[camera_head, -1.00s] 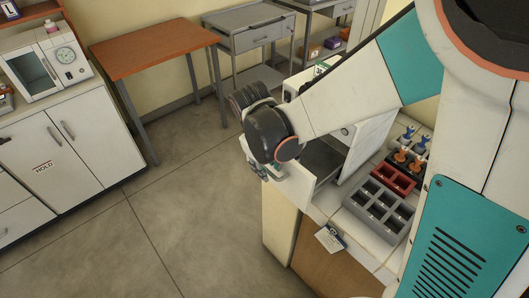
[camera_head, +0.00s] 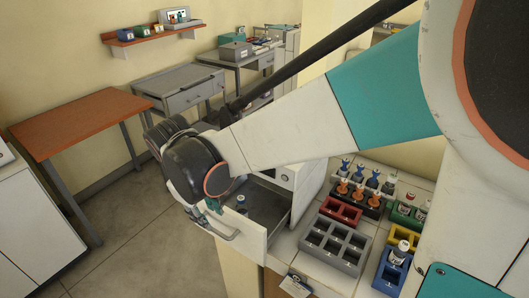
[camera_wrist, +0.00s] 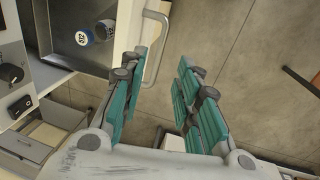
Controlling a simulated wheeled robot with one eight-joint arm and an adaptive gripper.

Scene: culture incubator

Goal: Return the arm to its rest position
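Floor shows behind the gap. In the head view my gripper (camera_head: 213,206) is mostly hidden behind my dark wrist and shows as a small teal part close to the open drawer's front. The white incubator (camera_head: 309,183) has its grey-floored drawer (camera_head: 262,207) pulled out, with a metal bar handle (camera_wrist: 158,45).
On the bench right of the drawer stand a grey rack (camera_head: 335,243), a red rack (camera_head: 340,211), a yellow rack (camera_head: 403,237) and a blue rack (camera_head: 389,272). Several blue- and orange-topped items stand behind. An orange-topped table (camera_head: 75,122) is left, with open floor before it.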

